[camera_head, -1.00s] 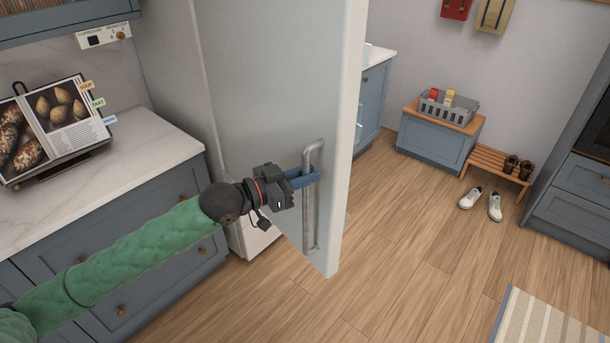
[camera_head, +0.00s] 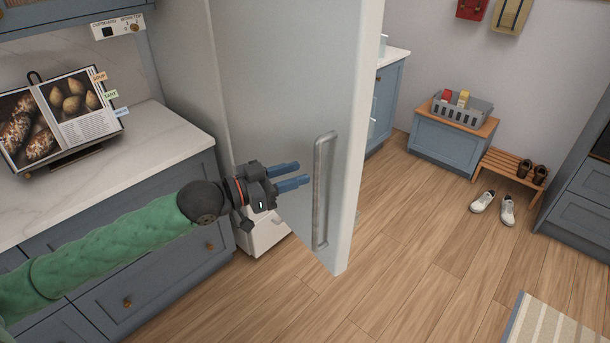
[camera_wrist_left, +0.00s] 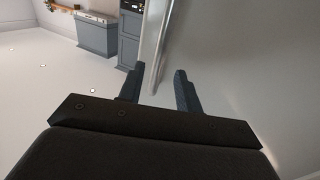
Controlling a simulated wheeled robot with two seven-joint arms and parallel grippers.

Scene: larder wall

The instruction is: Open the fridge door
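The fridge door (camera_head: 283,100) is a tall pale grey panel that stands swung out from the cabinets, with its free edge toward the right. Its long vertical metal handle (camera_head: 322,190) is on the face toward me, near that edge. My left gripper (camera_head: 297,176) is open and empty, just left of the handle and apart from it. In the left wrist view the two blue fingers (camera_wrist_left: 155,88) are spread, with the handle (camera_wrist_left: 160,50) beyond them. My right gripper is not in view.
A marble-topped counter (camera_head: 150,150) with an open cookbook (camera_head: 62,118) stands at the left. The wooden floor (camera_head: 400,270) is clear in front. A blue chest with a grey basket (camera_head: 458,112), a shoe bench (camera_head: 510,168) and white shoes (camera_head: 494,205) are at the right.

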